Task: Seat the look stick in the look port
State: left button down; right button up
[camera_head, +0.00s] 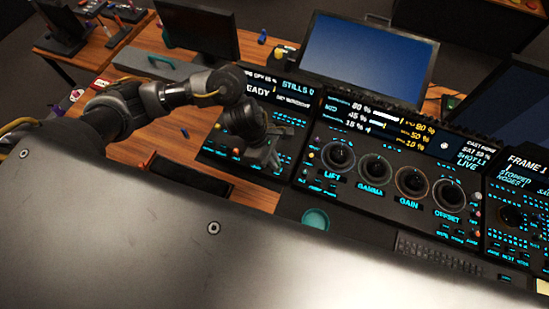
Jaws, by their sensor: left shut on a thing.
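My left gripper (266,155) reaches in from the left over the right part of the left panel (229,141), its fingers low near the panel's surface. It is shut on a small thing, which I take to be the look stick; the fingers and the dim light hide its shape. I cannot make out the look port; the gripper covers that part of the panel. I cannot tell whether the stick touches the panel. My right gripper is not in view.
The middle panel (380,200) has several dark trackballs with lit rings and a screen strip. A teal disc (315,219) lies in front. A large monitor (366,58) stands behind. A small blue thing (184,132) lies on the wooden desk (150,128). A grey case (150,65) is behind my arm.

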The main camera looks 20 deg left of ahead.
pick_arm(q)
jog(key=shift+w+a+f, duration=0.15)
jog(key=shift+w+f, duration=0.75)
jog(key=shift+f, duration=0.15)
jog(key=shift+w+a+f, duration=0.15)
jog(key=shift+w+f, duration=0.35)
jog(key=shift+f, duration=0.2)
notch_tip(320, 180, down, 3)
jog(key=shift+r+p, duration=0.1)
jog(key=shift+p, duration=0.35)
jog(key=shift+f, duration=0.2)
jog(key=c, duration=1.6)
grip_release()
jog(key=shift+o, duration=0.2)
jog(key=shift+r, duration=0.1)
